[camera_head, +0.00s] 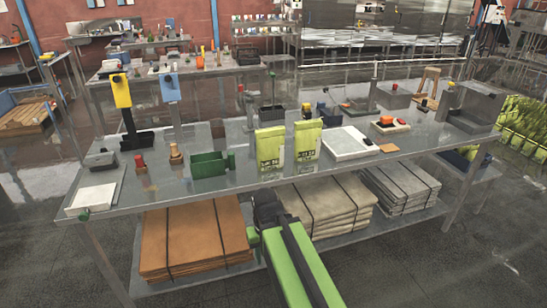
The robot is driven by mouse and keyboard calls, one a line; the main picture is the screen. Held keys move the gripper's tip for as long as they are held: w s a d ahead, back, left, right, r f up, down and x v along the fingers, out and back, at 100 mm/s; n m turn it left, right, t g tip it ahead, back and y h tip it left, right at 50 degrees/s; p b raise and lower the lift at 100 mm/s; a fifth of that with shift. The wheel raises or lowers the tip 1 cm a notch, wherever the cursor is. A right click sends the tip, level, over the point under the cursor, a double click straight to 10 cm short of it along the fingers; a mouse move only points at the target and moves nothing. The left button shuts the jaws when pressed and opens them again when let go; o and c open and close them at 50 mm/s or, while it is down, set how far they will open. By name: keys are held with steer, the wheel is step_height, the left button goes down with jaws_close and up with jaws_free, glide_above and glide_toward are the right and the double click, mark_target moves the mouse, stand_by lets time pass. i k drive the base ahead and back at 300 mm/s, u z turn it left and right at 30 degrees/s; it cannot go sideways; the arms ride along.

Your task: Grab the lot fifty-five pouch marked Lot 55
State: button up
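Two green and cream pouches stand upright side by side on the grey metal workbench, near its middle. The left pouch (270,148) and the right pouch (307,143) look alike, and each has a "Lot" label low on its front. The digits are too small to read surely, so I cannot tell which one is Lot 55. My green and black arm (290,262) comes up from the bottom edge. Its dark end (267,207) is in front of the bench, below the pouches and apart from them. I cannot make out gripper fingers there.
A green open box (210,165) stands left of the pouches, and a white flat slab (346,143) lies to their right. Yellow (122,92) and blue devices on stands rise at the left. The front bench edge lies before the pouches.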

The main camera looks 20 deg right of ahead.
mark_target(269, 145)
steer(key=u, duration=0.9)
steer(key=i, duration=0.9)
steer(key=z, duration=0.25)
